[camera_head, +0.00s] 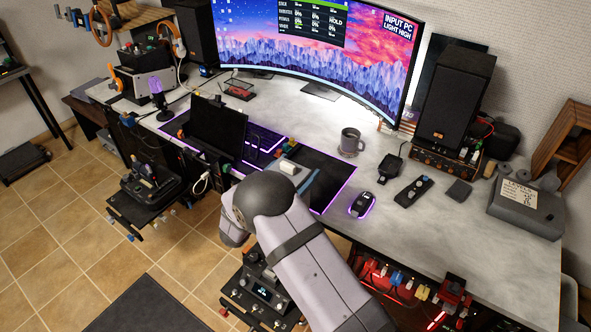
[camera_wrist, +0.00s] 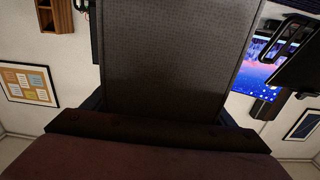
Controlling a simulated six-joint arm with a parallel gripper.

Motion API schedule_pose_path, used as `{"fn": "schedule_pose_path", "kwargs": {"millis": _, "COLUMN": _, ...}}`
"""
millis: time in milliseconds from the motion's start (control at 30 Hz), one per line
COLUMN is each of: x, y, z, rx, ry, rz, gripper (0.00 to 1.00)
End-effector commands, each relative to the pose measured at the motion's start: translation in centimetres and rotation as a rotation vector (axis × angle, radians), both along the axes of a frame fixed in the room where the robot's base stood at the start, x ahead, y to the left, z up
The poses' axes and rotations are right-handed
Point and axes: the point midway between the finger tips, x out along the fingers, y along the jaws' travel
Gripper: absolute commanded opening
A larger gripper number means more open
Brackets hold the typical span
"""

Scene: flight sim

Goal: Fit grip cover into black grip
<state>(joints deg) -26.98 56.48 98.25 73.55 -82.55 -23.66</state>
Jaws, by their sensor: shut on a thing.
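My arm fills the front middle of the head view, and its lower end hides what lies behind it. My gripper's fingertips do not show in either view. The grip cover cannot be made out. A black control unit with a small lit screen (camera_head: 262,292) sits below my arm, and a dark upright part shows at its top. I cannot tell if that part is the black grip. In the wrist view a large dark grey textured panel (camera_wrist: 170,60) fills the middle, above a dark bar (camera_wrist: 155,132) and a dark maroon surface. I cannot tell what these are.
The grey desk (camera_head: 430,240) carries a mug (camera_head: 350,142), a mouse (camera_head: 361,204), a speaker (camera_head: 455,95) and a curved monitor (camera_head: 310,50). A second black control unit (camera_head: 150,186) stands at the left. Red-lit gear (camera_head: 400,282) sits below the desk's front edge.

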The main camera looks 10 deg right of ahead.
Motion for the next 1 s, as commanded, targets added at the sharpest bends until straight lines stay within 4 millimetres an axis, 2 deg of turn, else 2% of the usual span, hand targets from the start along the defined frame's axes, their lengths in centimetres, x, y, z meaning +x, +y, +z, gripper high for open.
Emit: {"fn": "schedule_pose_path", "kwargs": {"millis": 1000, "x": 0.0, "y": 0.0, "z": -2.8, "rx": -0.001, "ry": -0.001, "rz": 0.000, "gripper": 0.55}}
